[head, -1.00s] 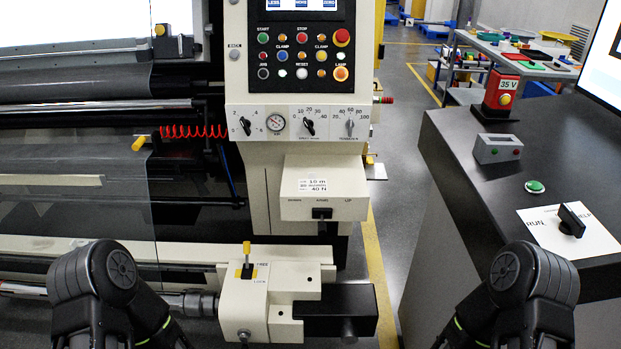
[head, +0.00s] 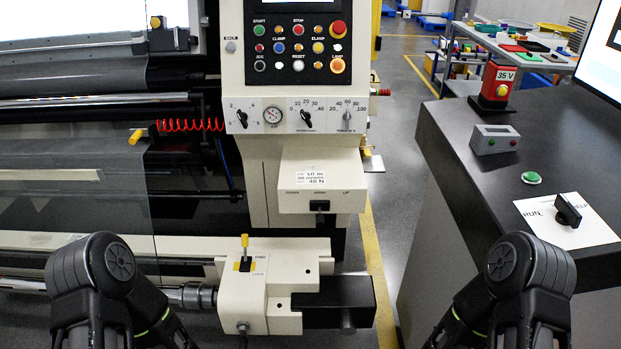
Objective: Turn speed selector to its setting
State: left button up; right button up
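The control panel (head: 297,62) stands ahead with a strip of dials below its buttons. The middle black knob (head: 306,119) sits on a scale from 0 to 40; its small caption is too blurred to read, so I cannot be sure it is the speed selector. Its pointer tilts up-left. Another black knob (head: 242,118) is at left on a scale showing 2, 4 and 6. A grey knob (head: 347,116) is at right on a scale up to 100. A label (head: 310,174) below reads about 10 m and 40 N. Neither gripper shows; only my arm links appear at the bottom corners.
A round gauge (head: 271,116) sits between the left and middle knobs. Floor between machine and console is clear.

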aim_at(305, 115)
jog(key=i+j+z, duration=0.1)
jog(key=z, duration=1)
jog(key=j+z, duration=0.3)
jog(key=j, duration=0.25)
jog(key=j+z, duration=0.35)
jog(key=j, duration=0.2)
jog(key=k+j+z, duration=0.3)
jog(key=j, duration=0.95)
